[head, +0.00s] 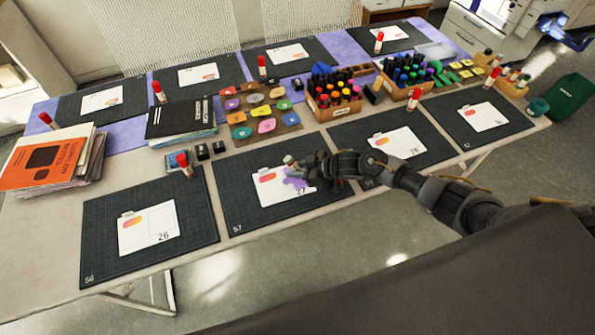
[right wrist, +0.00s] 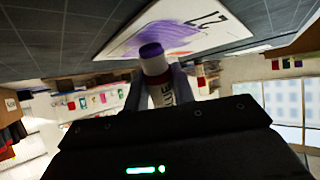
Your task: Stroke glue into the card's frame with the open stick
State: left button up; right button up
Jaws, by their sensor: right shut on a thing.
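My right gripper (head: 303,167) is over the card numbered 27 (head: 268,191), on a dark cutting mat (head: 238,220) marked 57. In the right wrist view it is shut on an open glue stick (right wrist: 160,88), whose purple tip (right wrist: 150,50) faces the card (right wrist: 215,32). A purple glue patch (head: 296,183) covers part of the card's right side; it also shows in the right wrist view (right wrist: 172,38). The tip is at or very near the card; I cannot tell whether it touches. The gripper hides part of the card's upper right. My left gripper is not in view.
Behind are small black stamps (head: 203,152), a tray of coloured pads (head: 262,122) and a marker box (head: 333,104). Orange folders (head: 45,160) are stacked far left.

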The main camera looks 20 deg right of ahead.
jog(key=shift+w, duration=0.7)
jog(key=shift+b, duration=0.3)
jog(key=shift+w, duration=0.1)
jog(key=shift+w+f+b, duration=0.1)
jog(key=shift+w+b, duration=0.25)
jog(key=shift+b, duration=0.1)
jog(key=shift+w, duration=0.25)
jog(key=shift+w+b, duration=0.55)
jog(key=shift+w, duration=0.25)
jog(key=shift+r, duration=0.25)
